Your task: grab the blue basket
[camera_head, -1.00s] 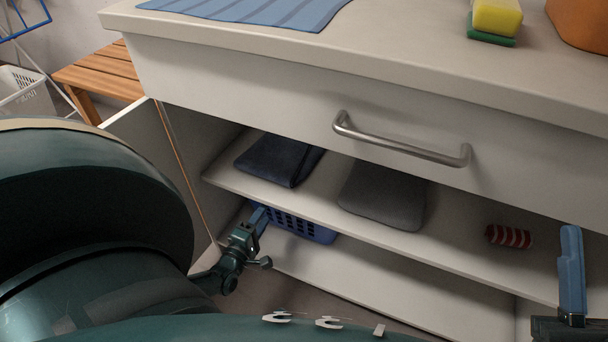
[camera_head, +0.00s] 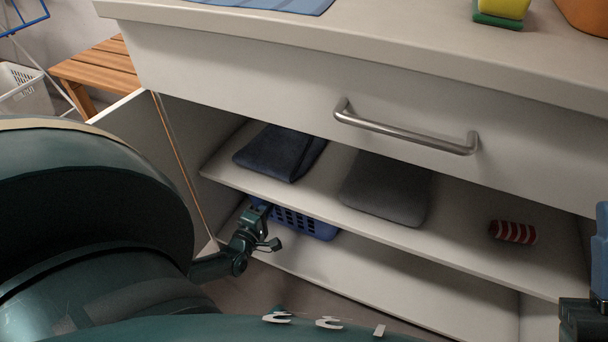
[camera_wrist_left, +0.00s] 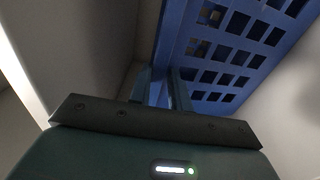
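The blue basket (camera_head: 308,225) stands in the lower compartment of the open cabinet, below the shelf and at its left side. It has a grid of square holes. My left gripper (camera_head: 262,210) is at the basket's left end. In the left wrist view, the two fingers (camera_wrist_left: 164,90) are close together with the edge of the basket (camera_wrist_left: 232,55) between them, so it looks shut on that edge. My right gripper (camera_head: 602,245) is cut off at the right edge of the head view, and its opening does not show.
The shelf (camera_head: 300,206) above the basket bears a dark blue cloth (camera_head: 280,153), a grey cloth (camera_head: 387,190) and a red-striped roll (camera_head: 513,232). A drawer with a metal handle (camera_head: 405,131) is above. The open door (camera_head: 135,130) stands left of my left gripper.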

